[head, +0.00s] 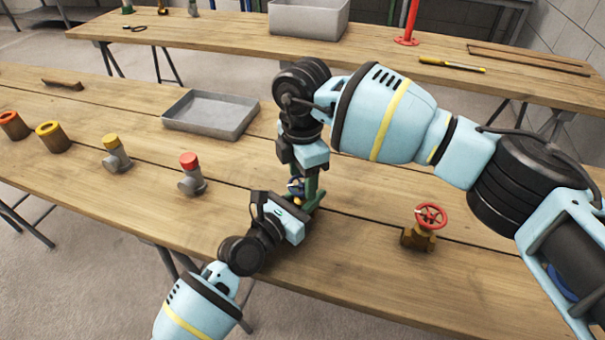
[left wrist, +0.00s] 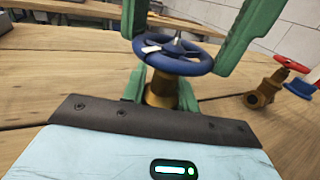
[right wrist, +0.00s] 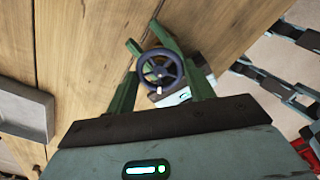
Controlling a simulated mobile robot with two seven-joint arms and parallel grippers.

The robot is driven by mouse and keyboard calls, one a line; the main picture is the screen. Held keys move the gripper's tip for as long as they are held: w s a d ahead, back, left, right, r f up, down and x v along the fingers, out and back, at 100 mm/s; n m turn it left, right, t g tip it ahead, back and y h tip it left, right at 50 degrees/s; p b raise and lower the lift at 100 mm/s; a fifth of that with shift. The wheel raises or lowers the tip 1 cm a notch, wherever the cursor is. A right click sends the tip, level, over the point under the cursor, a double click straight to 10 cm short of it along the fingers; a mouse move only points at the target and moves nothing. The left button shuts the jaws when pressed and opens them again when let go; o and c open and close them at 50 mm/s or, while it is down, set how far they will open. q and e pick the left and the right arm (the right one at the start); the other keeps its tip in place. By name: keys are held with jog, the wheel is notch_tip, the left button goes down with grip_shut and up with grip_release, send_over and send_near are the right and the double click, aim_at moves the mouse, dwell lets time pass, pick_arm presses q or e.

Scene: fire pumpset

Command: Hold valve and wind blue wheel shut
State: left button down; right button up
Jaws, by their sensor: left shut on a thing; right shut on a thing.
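The brass valve with the blue wheel (head: 296,187) stands on the near bench, mostly hidden behind my grippers in the head view. In the left wrist view, the blue wheel (left wrist: 172,55) sits on top of the brass valve body (left wrist: 160,92), and a white mark shows on its rim. My left gripper (head: 300,205) comes in low from the side, its green fingers shut on the valve body. My right gripper (head: 303,190) points down from above. Its green fingers are shut on the wheel, one on each side, as the right wrist view shows the wheel (right wrist: 160,68) between them.
A brass valve with a red wheel (head: 430,218) stands to the right. Fittings with red (head: 190,175) and yellow (head: 115,157) caps and two brass sleeves stand at left. A grey tray (head: 210,114) lies behind. The bench front between the capped fittings and my left gripper is bare.

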jog(key=m, duration=0.4)
jog(key=shift+m, duration=0.4)
dwell(0.4)
jog(key=o, duration=1)
jog(key=shift+r, duration=0.1)
notch_tip(320, 180, up, 12)
jog(key=shift+f, duration=0.1)
